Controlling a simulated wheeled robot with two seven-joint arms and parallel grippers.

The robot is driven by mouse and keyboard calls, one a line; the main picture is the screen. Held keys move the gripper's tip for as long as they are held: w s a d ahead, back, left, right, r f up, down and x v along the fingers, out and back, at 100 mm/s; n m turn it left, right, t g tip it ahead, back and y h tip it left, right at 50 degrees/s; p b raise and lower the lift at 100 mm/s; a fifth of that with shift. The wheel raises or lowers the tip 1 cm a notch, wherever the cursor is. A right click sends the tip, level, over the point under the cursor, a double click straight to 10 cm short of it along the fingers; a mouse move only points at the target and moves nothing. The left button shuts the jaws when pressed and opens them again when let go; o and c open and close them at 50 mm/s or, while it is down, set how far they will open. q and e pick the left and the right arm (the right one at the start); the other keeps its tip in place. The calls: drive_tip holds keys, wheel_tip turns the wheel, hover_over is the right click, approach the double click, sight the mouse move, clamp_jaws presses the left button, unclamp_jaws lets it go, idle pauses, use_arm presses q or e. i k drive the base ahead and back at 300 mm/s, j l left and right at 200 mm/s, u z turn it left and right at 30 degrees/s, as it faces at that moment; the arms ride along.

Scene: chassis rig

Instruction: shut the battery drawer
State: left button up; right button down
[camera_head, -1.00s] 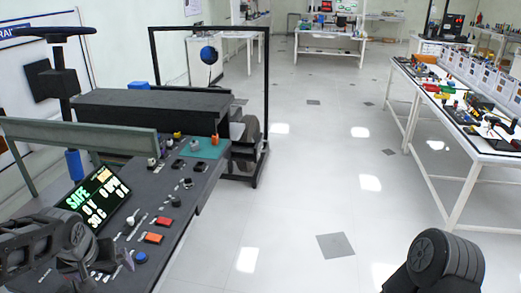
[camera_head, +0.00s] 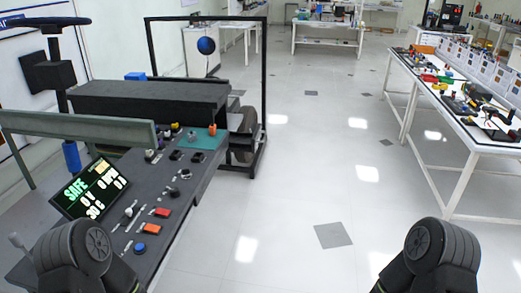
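No part that I can clearly tell is the battery drawer shows in the head view. The chassis rig stands at the left, with a long dark box (camera_head: 150,100) on it and a sloping grey control panel (camera_head: 165,195) in front. Whether the drawer is part of the dark box or hidden below the panel, I cannot tell. Only dark rounded links of my two arms show, at the bottom left and bottom right. Both grippers are out of view.
The panel carries a lit display (camera_head: 90,188) reading SAFE, a red button (camera_head: 162,212), an orange button (camera_head: 152,228) and a blue knob (camera_head: 139,248). A black frame (camera_head: 265,95) rises behind. A white workbench (camera_head: 455,140) stands right. The middle floor is clear.

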sight(246, 142)
drive_tip(key=u, duration=0.4)
drive_tip(key=i+l+u, duration=0.75)
drive_tip(key=l, duration=0.3)
drive_tip(key=i+l, duration=0.15)
drive_tip(key=l, duration=0.2)
drive_tip(key=i+l, duration=0.15)
drive_tip(key=l, duration=0.15)
drive_tip(key=i+l, duration=0.2)
drive_tip(key=l, duration=0.15)
drive_tip(key=i+l+u, duration=0.1)
drive_tip(key=l, duration=0.25)
drive_tip(key=i+l, duration=0.35)
drive_tip(key=l, duration=0.3)
drive_tip(key=i+l, duration=0.15)
drive_tip(key=l, duration=0.2)
drive_tip(key=u, duration=0.05)
